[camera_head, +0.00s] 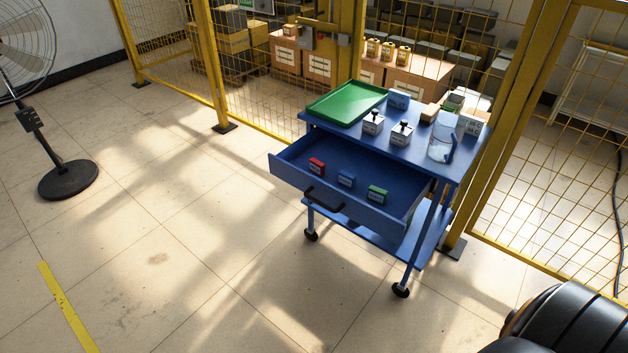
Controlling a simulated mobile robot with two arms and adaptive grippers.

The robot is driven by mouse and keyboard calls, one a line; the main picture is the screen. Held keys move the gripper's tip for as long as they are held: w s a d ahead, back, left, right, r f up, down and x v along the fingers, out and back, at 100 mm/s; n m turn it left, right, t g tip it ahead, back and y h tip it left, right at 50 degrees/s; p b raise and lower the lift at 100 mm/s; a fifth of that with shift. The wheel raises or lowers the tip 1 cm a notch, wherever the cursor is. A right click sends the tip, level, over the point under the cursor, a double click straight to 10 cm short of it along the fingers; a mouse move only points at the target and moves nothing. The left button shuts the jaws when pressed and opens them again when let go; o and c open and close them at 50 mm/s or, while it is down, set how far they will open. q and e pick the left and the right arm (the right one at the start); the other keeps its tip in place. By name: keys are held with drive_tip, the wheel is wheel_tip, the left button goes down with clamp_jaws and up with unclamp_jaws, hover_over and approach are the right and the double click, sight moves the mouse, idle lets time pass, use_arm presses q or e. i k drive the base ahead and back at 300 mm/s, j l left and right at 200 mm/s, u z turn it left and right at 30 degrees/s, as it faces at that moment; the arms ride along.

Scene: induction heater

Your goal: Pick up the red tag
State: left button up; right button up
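A small red tag (317,167) with a pale label sits in the open drawer (345,165) of a blue wheeled cart, at the drawer's left side near its front wall. A blue tag (346,179) and a green tag (377,194) stand to its right in the same drawer, apart from it. Neither of my grippers shows in the head view. A dark rounded shape at the lower right corner may be part of my own body.
The cart top holds a green tray (346,102), small boxes with switches (401,133) and a clear jug (440,143). A yellow mesh fence (212,62) stands behind the cart. A fan (68,180) stands at left. The floor before the cart is clear.

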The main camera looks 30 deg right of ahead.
sight(316, 166)
drive_tip(key=j+z, duration=0.25)
drive_tip(key=z, duration=0.15)
drive_tip(key=k+j+z, duration=0.1)
drive_tip(key=z, duration=0.35)
drive_tip(key=k+j+z, duration=0.1)
drive_tip(key=j+z, duration=0.3)
drive_tip(key=l, duration=0.1)
